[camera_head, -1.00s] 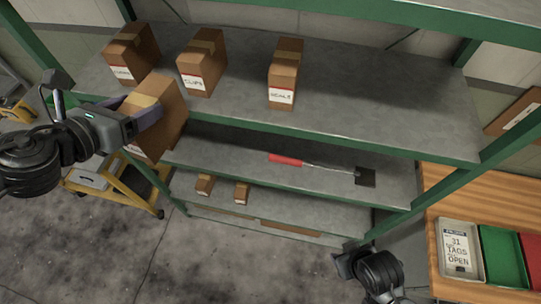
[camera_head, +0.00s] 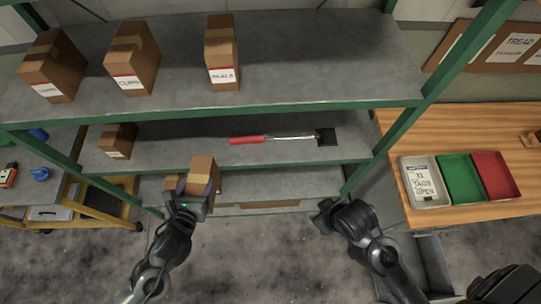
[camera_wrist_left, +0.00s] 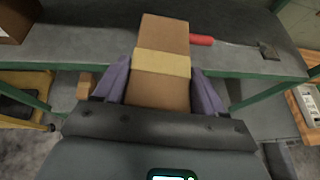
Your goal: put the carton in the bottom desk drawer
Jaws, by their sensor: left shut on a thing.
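A brown carton (camera_head: 203,170) with a tan tape band is in my left gripper (camera_head: 192,188), in front of the lower shelves of the green-framed rack. In the left wrist view the carton (camera_wrist_left: 160,88) sits between the two purple fingers, which press on its sides. A wooden desk (camera_head: 455,135) stands at the right. I cannot make out its bottom drawer.
The top shelf (camera_head: 300,75) holds three labelled cartons. The middle shelf holds another carton (camera_head: 117,140) and a red-handled scraper (camera_head: 248,140). Grey, green and red trays (camera_head: 462,178) lie on the desk. A yellow cart (camera_head: 100,205) stands at the left. The front floor is open.

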